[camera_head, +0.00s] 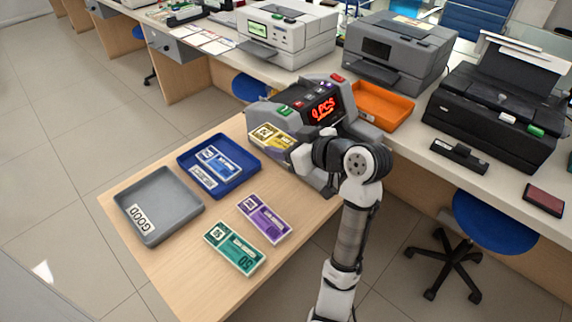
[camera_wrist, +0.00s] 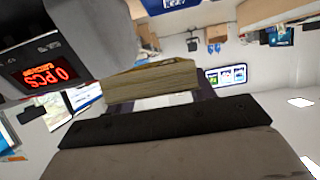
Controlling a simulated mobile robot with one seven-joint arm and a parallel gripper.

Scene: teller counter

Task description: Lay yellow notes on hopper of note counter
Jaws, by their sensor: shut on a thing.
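The yellow notes (camera_head: 268,138) are a banded stack held in front of the grey note counter (camera_head: 293,116). My gripper (camera_head: 292,150) is shut on their right end. In the wrist view the stack's edge (camera_wrist: 152,84) shows beyond a dark finger pad (camera_wrist: 165,135). The counter's red display (camera_head: 322,109) reads 0 PCS and also shows in the wrist view (camera_wrist: 50,75). The hopper is hard to make out in these views. I cannot tell whether the notes touch the counter.
A blue tray (camera_head: 237,181) holds blue notes (camera_head: 219,162). A grey tray (camera_head: 190,207) labelled GOOD is empty. Purple notes (camera_head: 264,218) and green notes (camera_head: 234,247) lie on the wooden table (camera_head: 290,210). An orange tray (camera_head: 383,104) and printers stand behind on the counter.

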